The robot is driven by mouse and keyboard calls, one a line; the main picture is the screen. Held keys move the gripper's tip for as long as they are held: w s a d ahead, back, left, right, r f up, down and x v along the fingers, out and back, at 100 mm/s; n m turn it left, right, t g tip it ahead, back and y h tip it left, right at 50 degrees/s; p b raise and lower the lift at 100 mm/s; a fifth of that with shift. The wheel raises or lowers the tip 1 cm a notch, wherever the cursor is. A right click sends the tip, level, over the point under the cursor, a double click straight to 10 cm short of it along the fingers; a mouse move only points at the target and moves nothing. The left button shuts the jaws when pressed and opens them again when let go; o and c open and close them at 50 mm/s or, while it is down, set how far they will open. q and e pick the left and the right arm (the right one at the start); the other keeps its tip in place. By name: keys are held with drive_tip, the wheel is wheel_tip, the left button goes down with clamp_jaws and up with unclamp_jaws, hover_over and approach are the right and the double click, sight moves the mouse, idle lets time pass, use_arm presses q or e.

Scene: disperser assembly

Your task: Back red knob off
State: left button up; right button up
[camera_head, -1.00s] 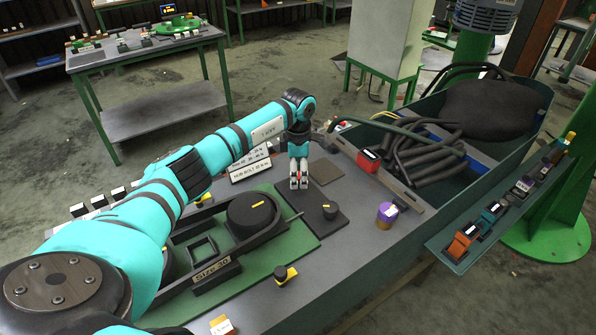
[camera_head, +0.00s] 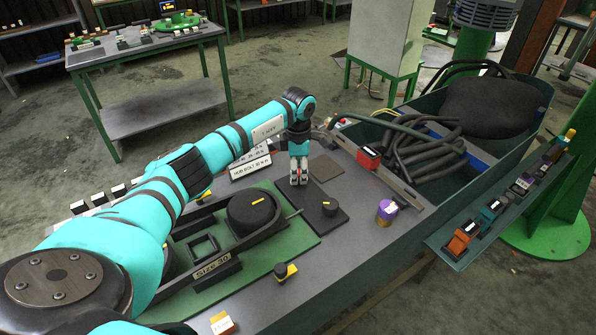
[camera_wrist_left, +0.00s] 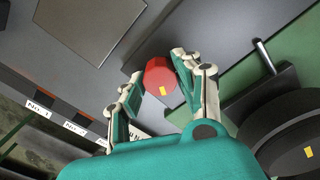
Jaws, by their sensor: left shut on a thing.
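The red knob (camera_wrist_left: 160,76) is a small red cylinder with a yellow mark on its side, between the fingertips of my left gripper (camera_wrist_left: 156,84) in the left wrist view. My left gripper is shut on it. In the head view my left gripper (camera_head: 298,180) points down at the left end of a dark plate (camera_head: 318,208), and its fingers hide the knob there. My right gripper is not in view.
A large black disc (camera_head: 252,212) sits on the green "Size 30" board (camera_head: 268,253), left of the gripper. A black-and-yellow piece (camera_head: 284,272) and a purple-topped cylinder (camera_head: 386,211) stand on the bench. A bin (camera_head: 420,165) with dark hoses is at the right.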

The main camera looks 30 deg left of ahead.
use_arm(q)
drive_tip(key=shift+n, duration=1.1)
drive_tip(key=n+b, duration=0.1)
drive_tip(key=n, duration=0.1)
drive_tip(key=shift+n, duration=0.3)
drive_tip(key=n, duration=1.1)
drive_tip(key=shift+r+n+p, duration=0.1)
drive_tip(key=shift+n+p, duration=0.2)
drive_tip(key=shift+n, duration=0.1)
drive_tip(key=shift+w+n+p, duration=0.1)
drive_tip(key=shift+n+p, duration=0.4)
drive_tip(key=shift+n, duration=2)
drive_tip(key=o, duration=1.1)
